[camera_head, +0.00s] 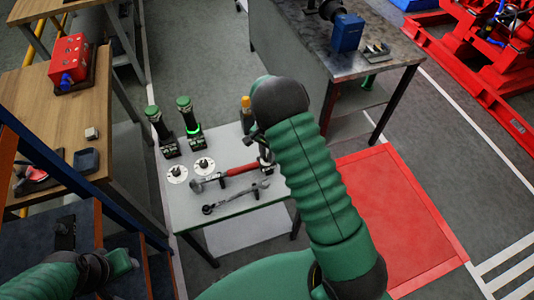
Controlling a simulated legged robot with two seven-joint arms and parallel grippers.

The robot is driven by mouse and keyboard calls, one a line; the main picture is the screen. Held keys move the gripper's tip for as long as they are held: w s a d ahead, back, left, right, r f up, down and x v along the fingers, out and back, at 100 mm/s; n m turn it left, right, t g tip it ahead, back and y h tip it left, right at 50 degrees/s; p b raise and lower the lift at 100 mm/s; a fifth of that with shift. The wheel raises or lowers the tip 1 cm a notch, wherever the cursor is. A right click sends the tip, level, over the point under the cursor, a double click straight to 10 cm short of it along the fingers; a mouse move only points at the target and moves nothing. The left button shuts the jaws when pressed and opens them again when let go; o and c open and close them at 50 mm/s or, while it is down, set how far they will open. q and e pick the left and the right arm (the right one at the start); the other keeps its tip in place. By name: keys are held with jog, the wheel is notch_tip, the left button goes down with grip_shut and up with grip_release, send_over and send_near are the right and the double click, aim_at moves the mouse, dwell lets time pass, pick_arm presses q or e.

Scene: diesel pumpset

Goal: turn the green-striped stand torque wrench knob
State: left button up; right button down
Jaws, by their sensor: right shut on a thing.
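A torque wrench with a red handle (240,170) lies across a low pale table (222,222), its head to the left. A second, grey wrench (236,197) lies in front of it on small dark supports. My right gripper (266,157) is at the right end of the red-handled wrench, shut on its end knob; my arm hides part of it, and the knob itself is hardly visible. I cannot make out a green stripe on the wrench stand. My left gripper (122,262) is low at the left, away from the table; its fingers are unclear.
Two green upright tools (187,110) stand in dark bases at the table's back left. Two round white discs (204,166) lie nearby, and an orange-capped bottle (246,108) stands at the back. A wooden bench (32,110) is left; a metal workbench (375,62) is behind right.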

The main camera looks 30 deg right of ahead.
aim_at(267, 157)
dwell(0.3)
jog(key=c, duration=1.2)
grip_release()
jog(key=shift+r, duration=0.1)
notch_tip(267, 157, up, 17)
jog(key=shift+f+b, duration=0.2)
jog(key=shift+b, duration=0.25)
jog(key=s+a+f+n+t, duration=0.2)
jog(key=s+a+f+n, duration=0.1)
jog(key=s+a+n, duration=0.9)
jog(key=s+n, duration=0.1)
jog(key=s, duration=0.3)
jog(key=shift+n+t, duration=0.3)
jog(key=shift+n, duration=0.1)
